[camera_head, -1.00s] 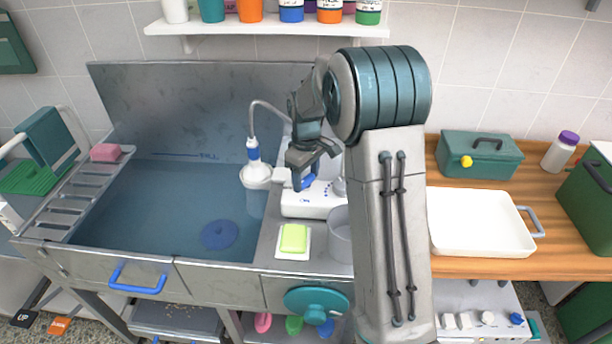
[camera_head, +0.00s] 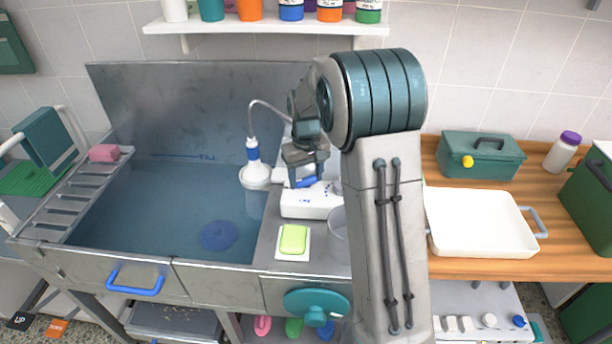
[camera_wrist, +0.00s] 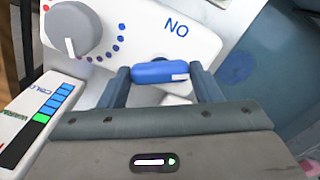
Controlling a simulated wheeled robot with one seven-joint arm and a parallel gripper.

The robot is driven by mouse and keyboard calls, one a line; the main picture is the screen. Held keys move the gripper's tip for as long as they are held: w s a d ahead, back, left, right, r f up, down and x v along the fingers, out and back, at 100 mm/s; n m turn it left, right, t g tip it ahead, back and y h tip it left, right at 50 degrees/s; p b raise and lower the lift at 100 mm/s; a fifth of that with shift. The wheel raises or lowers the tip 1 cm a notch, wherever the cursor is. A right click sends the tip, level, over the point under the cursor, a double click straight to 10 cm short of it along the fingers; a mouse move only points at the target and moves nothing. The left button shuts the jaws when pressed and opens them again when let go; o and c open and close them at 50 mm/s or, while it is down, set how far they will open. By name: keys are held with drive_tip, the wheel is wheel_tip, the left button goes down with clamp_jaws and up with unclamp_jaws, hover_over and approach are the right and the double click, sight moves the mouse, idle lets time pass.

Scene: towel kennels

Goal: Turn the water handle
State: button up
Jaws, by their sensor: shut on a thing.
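The water handle (camera_wrist: 160,72) is a short blue lever with a small white mark on the white control box (camera_head: 312,205) beside the basin. In the wrist view my gripper (camera_wrist: 162,80) has one finger at each end of the blue handle and is shut on it. In the head view my gripper (camera_head: 305,178) is over the box, and the handle shows only partly below its fingers. A grey round knob (camera_wrist: 72,30) with red and blue dots is on the same box, left of the handle in the wrist view.
The water-filled basin (camera_head: 120,262) is left of the box, with a showerhead (camera_head: 254,172) at its right edge. A yellow-green sponge (camera_head: 293,238) lies in front of the box. A white tray (camera_head: 480,247) stands on the wooden counter at right.

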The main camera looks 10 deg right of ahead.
sight(306, 178)
drive_tip(key=o, duration=1)
wheel_tip(306, 178, up, 14)
drive_tip(key=b, duration=0.1)
drive_tip(key=shift+f, duration=0.1)
